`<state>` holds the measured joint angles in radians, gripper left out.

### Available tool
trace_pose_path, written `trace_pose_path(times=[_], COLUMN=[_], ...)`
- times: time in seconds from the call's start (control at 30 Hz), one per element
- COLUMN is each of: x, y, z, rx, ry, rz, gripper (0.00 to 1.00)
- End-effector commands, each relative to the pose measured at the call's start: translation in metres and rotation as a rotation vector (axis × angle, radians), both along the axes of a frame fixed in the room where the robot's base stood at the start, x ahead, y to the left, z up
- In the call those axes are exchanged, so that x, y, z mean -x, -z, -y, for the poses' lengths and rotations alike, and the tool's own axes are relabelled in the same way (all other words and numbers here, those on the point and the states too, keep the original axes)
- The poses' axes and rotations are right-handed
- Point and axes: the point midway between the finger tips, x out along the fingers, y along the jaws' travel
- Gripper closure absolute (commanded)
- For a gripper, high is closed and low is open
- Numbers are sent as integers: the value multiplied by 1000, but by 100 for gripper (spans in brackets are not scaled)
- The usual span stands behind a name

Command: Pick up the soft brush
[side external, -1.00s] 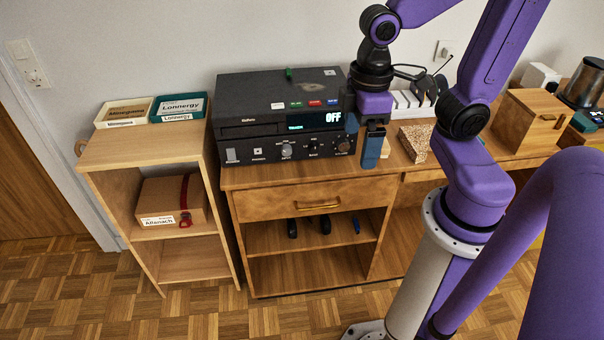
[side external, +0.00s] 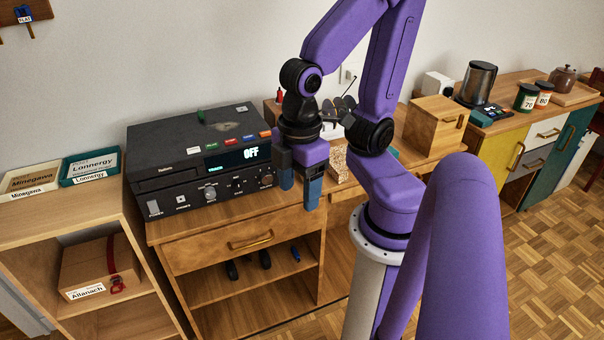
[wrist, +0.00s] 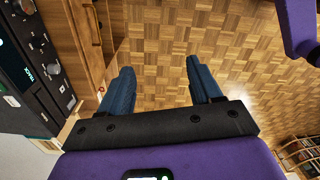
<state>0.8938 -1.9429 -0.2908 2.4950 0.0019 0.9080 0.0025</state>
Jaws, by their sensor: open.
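I cannot pick out a soft brush for certain in either view. Small dark items (side external: 265,259) and a small blue item (side external: 296,254) lie on the open shelf under the drawer, too small to identify. My gripper (side external: 299,187) is open and empty, fingers pointing down, at the front right corner of the black audio unit. In the wrist view my gripper (wrist: 160,66) shows two separated blue fingers with only parquet floor between them.
The black audio unit (side external: 180,150) stands on the wooden desk, left of my gripper. A drawer (side external: 225,243) is shut below. A wooden box (side external: 430,125) stands right, behind my arm. Labelled trays (side external: 90,165) sit on the left shelf unit. Floor (wrist: 240,60) is clear.

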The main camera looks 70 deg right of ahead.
Motion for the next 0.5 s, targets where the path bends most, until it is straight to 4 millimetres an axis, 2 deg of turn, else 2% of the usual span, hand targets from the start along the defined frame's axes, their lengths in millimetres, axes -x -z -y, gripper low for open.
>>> trace_pose_path(times=[0.27, 0.5], x=[-61, -110], y=[5, 13], z=[22, 63], rx=[5, 9], ry=[330, 643], rz=[-4, -9], gripper=[36, 36])
